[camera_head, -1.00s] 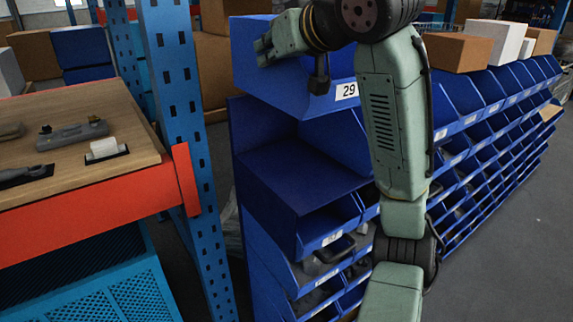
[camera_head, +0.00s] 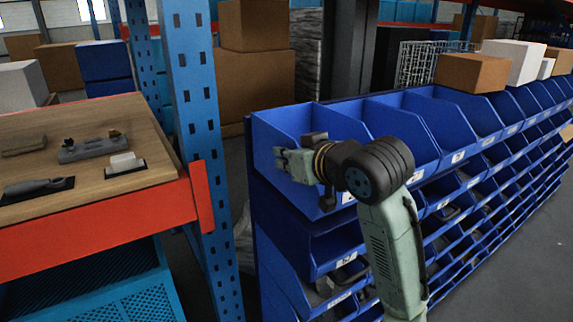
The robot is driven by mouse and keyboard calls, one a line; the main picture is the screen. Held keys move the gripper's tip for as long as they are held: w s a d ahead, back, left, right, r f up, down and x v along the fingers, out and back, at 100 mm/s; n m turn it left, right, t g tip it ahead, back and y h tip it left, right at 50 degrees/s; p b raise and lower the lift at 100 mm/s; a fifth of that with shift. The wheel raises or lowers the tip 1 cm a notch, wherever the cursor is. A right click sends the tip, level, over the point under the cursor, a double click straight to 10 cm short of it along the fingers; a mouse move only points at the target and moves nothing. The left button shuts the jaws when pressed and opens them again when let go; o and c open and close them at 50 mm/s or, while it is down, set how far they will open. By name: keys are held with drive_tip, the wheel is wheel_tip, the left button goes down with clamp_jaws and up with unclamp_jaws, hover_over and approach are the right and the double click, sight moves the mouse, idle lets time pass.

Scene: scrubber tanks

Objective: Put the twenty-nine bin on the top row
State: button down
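The twenty-nine bin (camera_head: 275,133) is a blue open-topped bin at the left end of the top row of the blue bin rack (camera_head: 257,222). It lines up with the bins to its right. Its white front label is mostly covered by my arm, so the number cannot be read now. My gripper (camera_head: 327,198) is at the bin's front lip, with a dark finger over the front wall. The arm hides the contact, so I cannot tell whether the fingers are closed on the lip.
A wooden-topped table (camera_head: 90,130) with several tools stands at the left, with a red edge beam (camera_head: 100,222). A blue perforated post (camera_head: 190,100) rises between table and rack. Boxes (camera_head: 472,72) sit on the rack's top right. Grey floor is free at the right.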

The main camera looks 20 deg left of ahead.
drive_tip(key=shift+f, duration=0.9)
drive_tip(key=shift+f, duration=0.15)
drive_tip(key=c, duration=1.8)
unclamp_jaws()
